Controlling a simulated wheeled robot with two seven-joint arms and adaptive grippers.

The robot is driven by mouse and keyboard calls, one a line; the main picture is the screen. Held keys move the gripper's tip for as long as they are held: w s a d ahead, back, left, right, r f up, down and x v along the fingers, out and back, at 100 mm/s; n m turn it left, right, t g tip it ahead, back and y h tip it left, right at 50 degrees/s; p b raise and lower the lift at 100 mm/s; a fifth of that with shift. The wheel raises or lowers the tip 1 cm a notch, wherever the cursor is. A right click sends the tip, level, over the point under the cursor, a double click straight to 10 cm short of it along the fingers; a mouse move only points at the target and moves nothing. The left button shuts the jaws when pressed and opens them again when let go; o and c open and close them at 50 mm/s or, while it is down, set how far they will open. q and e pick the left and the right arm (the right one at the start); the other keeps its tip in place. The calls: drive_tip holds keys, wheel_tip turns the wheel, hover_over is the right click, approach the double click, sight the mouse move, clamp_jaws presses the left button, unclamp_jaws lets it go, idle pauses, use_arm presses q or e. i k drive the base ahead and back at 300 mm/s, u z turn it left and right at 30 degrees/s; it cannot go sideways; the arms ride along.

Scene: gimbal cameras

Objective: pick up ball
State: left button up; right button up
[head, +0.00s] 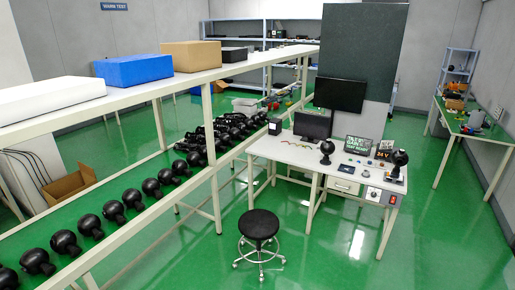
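No loose ball can be clearly made out. Many black, ball-shaped gimbal cameras (65,242) stand in a row along the long green shelf at the left, running back to a dense cluster (232,127). On the white workbench (270,150), one black round-headed gimbal (326,150) stands near the middle. Another (399,160) stands at the right end. Neither of my grippers is in view.
A round black stool (259,226) stands before the workbench. The upper white shelf (190,78) holds a white box (45,98), a blue box (133,69) and a cardboard box (190,55). A green table (473,122) stands at right. The green floor at front right is clear.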

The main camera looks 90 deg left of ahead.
sight(327, 147)
drive_tip(key=u, duration=1.75)
drive_tip(key=i, duration=4.75)
drive_tip(key=u, duration=1.5)
